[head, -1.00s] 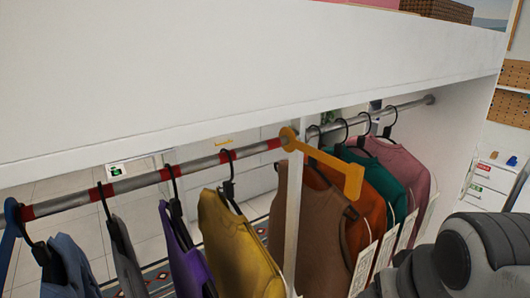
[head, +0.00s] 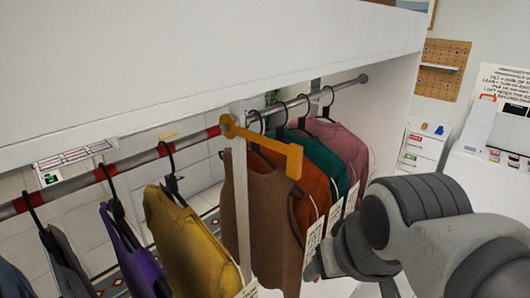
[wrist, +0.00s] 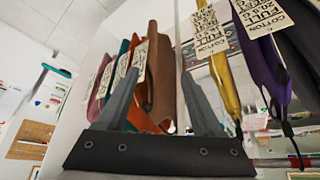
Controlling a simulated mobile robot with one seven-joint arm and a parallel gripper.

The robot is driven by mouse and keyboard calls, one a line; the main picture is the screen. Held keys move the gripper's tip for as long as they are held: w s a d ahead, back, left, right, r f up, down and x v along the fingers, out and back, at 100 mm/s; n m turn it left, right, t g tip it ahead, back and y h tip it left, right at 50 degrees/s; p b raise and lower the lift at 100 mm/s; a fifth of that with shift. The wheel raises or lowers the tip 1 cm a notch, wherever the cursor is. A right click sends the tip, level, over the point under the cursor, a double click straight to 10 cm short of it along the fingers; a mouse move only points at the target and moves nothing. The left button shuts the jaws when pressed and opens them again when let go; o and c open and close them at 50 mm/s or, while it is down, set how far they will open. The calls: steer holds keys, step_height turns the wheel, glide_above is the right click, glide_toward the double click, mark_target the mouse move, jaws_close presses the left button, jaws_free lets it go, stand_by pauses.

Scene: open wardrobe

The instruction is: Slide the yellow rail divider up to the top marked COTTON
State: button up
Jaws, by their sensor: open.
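The yellow rail divider (head: 293,160) hangs on the metal rail (head: 158,152) by a round collar near a white upright post, its flat arm reaching right. The mustard top (head: 190,245) is left of it, and the brown top (head: 268,225) hangs below and just right. In the wrist view, a paper tag (wrist: 262,15) by the purple top (wrist: 265,75) reads COTTON; the tag beside the mustard top is also partly legible. My gripper (wrist: 160,75) is open and empty, its fingers pointing up below the tops. The divider is not made out in the wrist view.
Orange (head: 310,187), teal (head: 325,158) and pink (head: 340,140) tops hang to the right, with several tags. Purple (head: 135,258) and grey tops hang left. A wide white panel (head: 200,60) overhangs the rail. Red bands mark the rail.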

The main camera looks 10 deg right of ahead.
stand_by(0.3)
steer(key=shift+f, duration=0.1)
steer(key=shift+c, duration=1.2)
steer(key=m+t+y+b, duration=0.75)
steer(key=m+y, duration=0.45)
steer(key=m, duration=1.6)
glide_toward(291, 152)
steer(key=shift+t, duration=0.35)
steer(key=x, duration=0.4)
steer(key=p+x, duration=0.1)
steer(key=x, duration=0.3)
steer(key=f+x, duration=0.1)
steer(key=x, duration=0.3)
steer(key=shift+w+p, duration=0.4)
steer(key=shift+d, duration=0.1)
